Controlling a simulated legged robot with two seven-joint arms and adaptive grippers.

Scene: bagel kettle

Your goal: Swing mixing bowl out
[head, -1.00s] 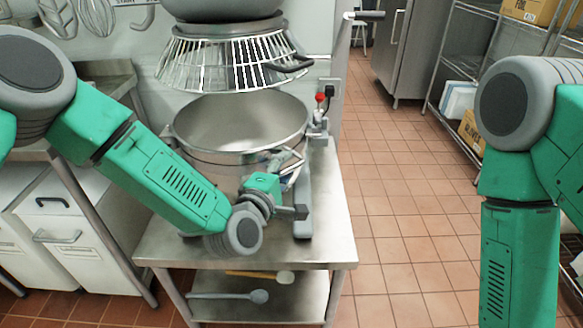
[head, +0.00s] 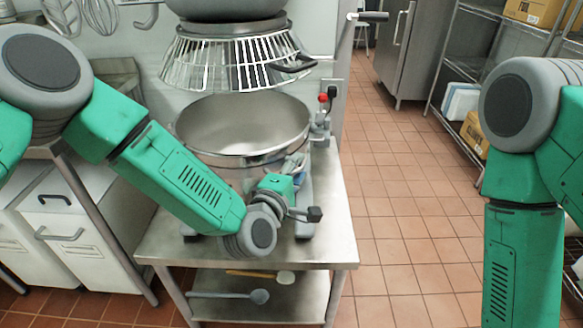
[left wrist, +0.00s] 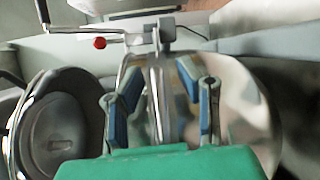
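The steel mixing bowl (head: 245,127) sits upright under the wire guard (head: 235,60) of the mixer, on a steel table. My left gripper (head: 297,165) is at the bowl's front right side, beside the mixer's support. In the left wrist view, the blue-padded fingers of my left gripper (left wrist: 163,85) stand apart with a thin metal bar (left wrist: 155,95) between them. I cannot tell whether they touch it. The shiny bowl wall (left wrist: 245,105) appears on the right there. My right arm runs down out of the head view, and its gripper is hidden.
The table (head: 335,225) has a lower shelf with utensils (head: 230,295). White bins (head: 65,235) stand at left. The tiled floor (head: 400,200) at right is clear, with wire shelving beyond.

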